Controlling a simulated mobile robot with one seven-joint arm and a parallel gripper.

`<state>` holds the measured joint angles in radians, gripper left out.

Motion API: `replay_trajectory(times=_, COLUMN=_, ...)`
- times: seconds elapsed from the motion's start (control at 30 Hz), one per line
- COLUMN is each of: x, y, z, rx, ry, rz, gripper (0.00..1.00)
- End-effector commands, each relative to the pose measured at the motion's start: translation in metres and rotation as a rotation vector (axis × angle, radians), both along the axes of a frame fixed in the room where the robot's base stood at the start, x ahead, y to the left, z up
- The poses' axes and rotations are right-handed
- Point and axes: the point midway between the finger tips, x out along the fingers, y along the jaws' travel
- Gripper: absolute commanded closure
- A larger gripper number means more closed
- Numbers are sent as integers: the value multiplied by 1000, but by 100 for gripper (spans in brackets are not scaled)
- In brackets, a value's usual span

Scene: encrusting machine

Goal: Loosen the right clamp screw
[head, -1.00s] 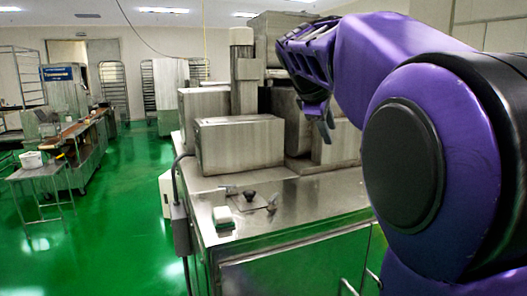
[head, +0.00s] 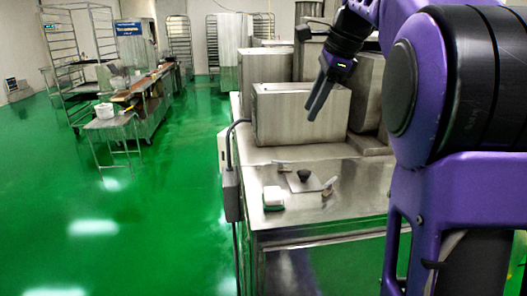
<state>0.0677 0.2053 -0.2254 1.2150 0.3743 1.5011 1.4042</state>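On the machine's steel top, a small plate (head: 297,184) carries a black knob (head: 304,175). A small clamp screw with a handle (head: 329,185) sits at its right side, and a similar left one (head: 282,164) sits at its back left. Both are small in the picture, so how tight they are cannot be told. My gripper (head: 311,110) hangs in the air above and behind the plate, in front of a steel box in the picture. Its two dark fingers point down, with a narrow gap between them. It holds nothing and is apart from both screws.
A white and green block (head: 273,198) lies left of the plate, near the front edge. Large steel boxes (head: 300,115) stand at the back of the machine top. Green floor on the left is open.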

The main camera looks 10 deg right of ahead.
Motion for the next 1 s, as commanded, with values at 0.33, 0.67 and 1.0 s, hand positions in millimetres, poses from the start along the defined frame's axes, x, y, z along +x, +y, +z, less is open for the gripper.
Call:
replay_trajectory(times=0.33, x=2, y=8, z=-7, rx=116, ry=56, rz=-157, gripper=61)
replay_trajectory(times=0.67, x=21, y=29, z=-68, rx=114, ry=56, rz=-152, gripper=61)
replay_trajectory(times=1.0, x=41, y=50, z=-130, rx=113, ry=54, rz=-153, gripper=61)
